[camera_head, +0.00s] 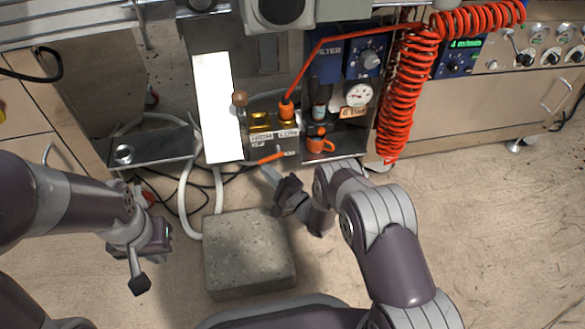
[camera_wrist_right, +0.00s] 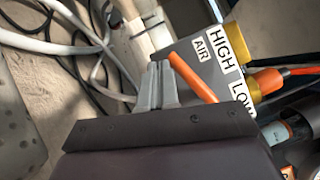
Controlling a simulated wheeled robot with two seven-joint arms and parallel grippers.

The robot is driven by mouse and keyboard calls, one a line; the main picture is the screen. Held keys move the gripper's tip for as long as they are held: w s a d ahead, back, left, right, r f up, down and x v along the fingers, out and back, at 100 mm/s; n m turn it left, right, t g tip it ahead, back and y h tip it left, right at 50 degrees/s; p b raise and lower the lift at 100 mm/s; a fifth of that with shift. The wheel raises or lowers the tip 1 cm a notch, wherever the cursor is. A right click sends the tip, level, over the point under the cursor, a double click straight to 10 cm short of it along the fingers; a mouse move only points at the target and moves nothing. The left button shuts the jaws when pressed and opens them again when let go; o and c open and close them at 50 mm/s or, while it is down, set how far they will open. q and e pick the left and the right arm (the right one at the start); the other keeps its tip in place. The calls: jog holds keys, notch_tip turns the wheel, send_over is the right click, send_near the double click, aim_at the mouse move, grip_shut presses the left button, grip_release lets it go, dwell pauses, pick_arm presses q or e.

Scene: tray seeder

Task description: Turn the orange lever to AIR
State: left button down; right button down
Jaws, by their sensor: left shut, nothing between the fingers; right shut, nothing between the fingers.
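The orange lever (camera_head: 271,158) sticks out low on the front of the valve block (camera_head: 259,146), below the brass fittings. In the right wrist view the lever (camera_wrist_right: 194,78) lies slanted just right of my right gripper (camera_wrist_right: 157,68). The AIR label (camera_wrist_right: 201,49) is beside the lever's far end, near the HIGH label (camera_wrist_right: 227,43); the LOW label (camera_wrist_right: 241,97) is closer. My right gripper (camera_head: 270,174) is shut and empty; I cannot tell whether its fingers touch the lever. My left gripper (camera_head: 152,237) is shut and empty, away at the left; its fingers are hard to make out.
A grey stone block (camera_head: 248,252) stands below my right gripper. A white panel (camera_head: 217,110) is left of the valve block. Cables and a pale hose (camera_head: 184,190) lie left.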

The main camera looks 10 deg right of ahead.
jog(key=shift+a+r+m+t, duration=0.15)
jog(key=shift+m+t, duration=0.15)
jog(key=shift+m, duration=0.2)
jog(key=p+v, duration=0.5)
jog(key=v, duration=0.7)
jog(key=shift+s, duration=0.3)
